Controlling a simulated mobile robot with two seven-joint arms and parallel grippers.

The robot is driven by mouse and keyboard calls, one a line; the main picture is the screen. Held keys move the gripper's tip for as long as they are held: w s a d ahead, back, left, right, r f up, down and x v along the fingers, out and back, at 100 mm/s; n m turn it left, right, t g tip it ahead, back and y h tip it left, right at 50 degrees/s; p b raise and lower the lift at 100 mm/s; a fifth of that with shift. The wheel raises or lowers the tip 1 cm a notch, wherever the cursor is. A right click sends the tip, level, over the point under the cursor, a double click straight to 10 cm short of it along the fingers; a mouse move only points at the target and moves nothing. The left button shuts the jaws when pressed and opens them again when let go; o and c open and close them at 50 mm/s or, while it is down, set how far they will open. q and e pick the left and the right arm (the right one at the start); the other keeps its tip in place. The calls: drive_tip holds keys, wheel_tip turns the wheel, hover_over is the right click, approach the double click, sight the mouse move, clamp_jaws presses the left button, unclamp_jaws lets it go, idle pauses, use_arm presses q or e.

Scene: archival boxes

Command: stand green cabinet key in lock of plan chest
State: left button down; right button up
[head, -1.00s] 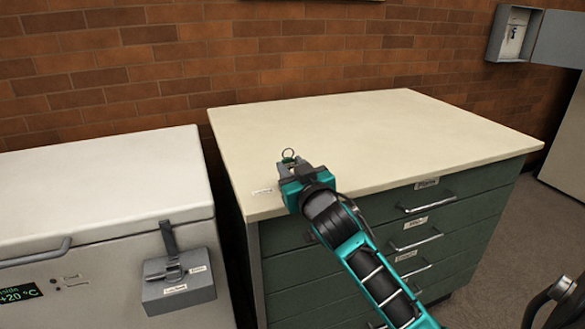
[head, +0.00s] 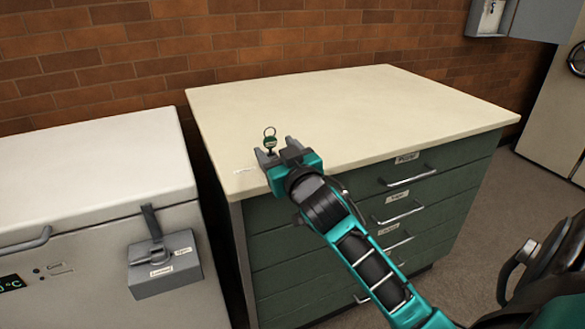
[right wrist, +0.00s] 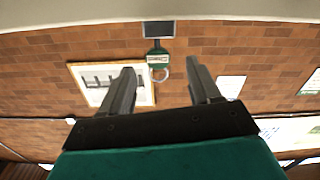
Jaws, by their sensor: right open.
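The green cabinet key (head: 270,142), with a ring at its top, stands upright near the front left corner of the plan chest (head: 340,110). In the right wrist view the key (right wrist: 158,58) shows a small label and its ring, against a dark plate (right wrist: 159,28) at the chest top that looks like the lock. How deep the key sits is hidden. My right gripper (head: 279,152) is open, its fingers just in front of the key. In the right wrist view the key lies in the gap between the fingertips, touching neither. My left gripper is not in view.
A white chest freezer (head: 90,165) with a grey box (head: 165,263) on its front stands left of the plan chest, across a narrow gap. A brick wall (head: 230,45) is behind; a grey wall box (head: 490,17) hangs at right.

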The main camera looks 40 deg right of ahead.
drive_tip(key=v, duration=1)
drive_tip(key=shift+s, duration=0.3)
drive_tip(key=shift+a, duration=0.15)
